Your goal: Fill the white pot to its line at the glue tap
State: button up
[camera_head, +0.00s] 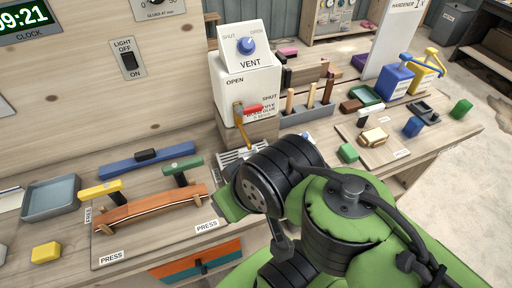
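The glue tap is a white box (232,92) marked OPEN and SHUT, in the middle of the head view. Its red lever (248,109) points right, on the SHUT side. A brass-coloured spout (241,132) hangs below it, above a slotted drain grate (236,156). No white pot can be made out; my green and black arm hides the area right of and in front of the grate. My gripper cannot be seen.
A vent box (245,47) with a blue knob tops the tap. A press with a curved wooden strip (150,208) lies left, near a grey tray (50,198) and yellow block (46,252). Right are a tool rack (310,112), blue dispenser (392,82) and small blocks.

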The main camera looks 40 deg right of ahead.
aim_at(240, 111)
jog(key=z, duration=0.85)
